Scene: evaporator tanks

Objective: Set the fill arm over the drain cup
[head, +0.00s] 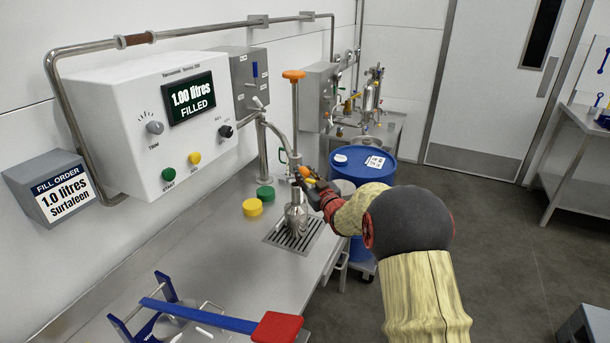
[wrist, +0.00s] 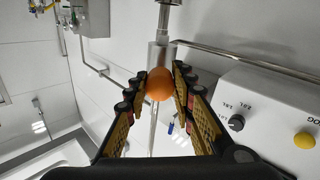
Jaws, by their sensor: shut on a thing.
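The fill arm (head: 294,122) is an upright metal rod with an orange T-handle on top, joined by a hose to a post on the bench. A bell-shaped metal piece (head: 296,214) shows at its lower end, above a slotted drain grate (head: 283,238). I cannot clearly make out a separate drain cup. My gripper (head: 318,186) reaches in from the right beside the rod. In the wrist view its fingers are closed on a round orange knob (wrist: 159,84), with a metal tube behind it. The fingers hide part of the knob in the head view.
Green (head: 265,194) and yellow (head: 252,207) caps sit left of the rod. A blue drum (head: 362,166) stands behind my arm. A blue, red-ended lever (head: 200,317) is in front.

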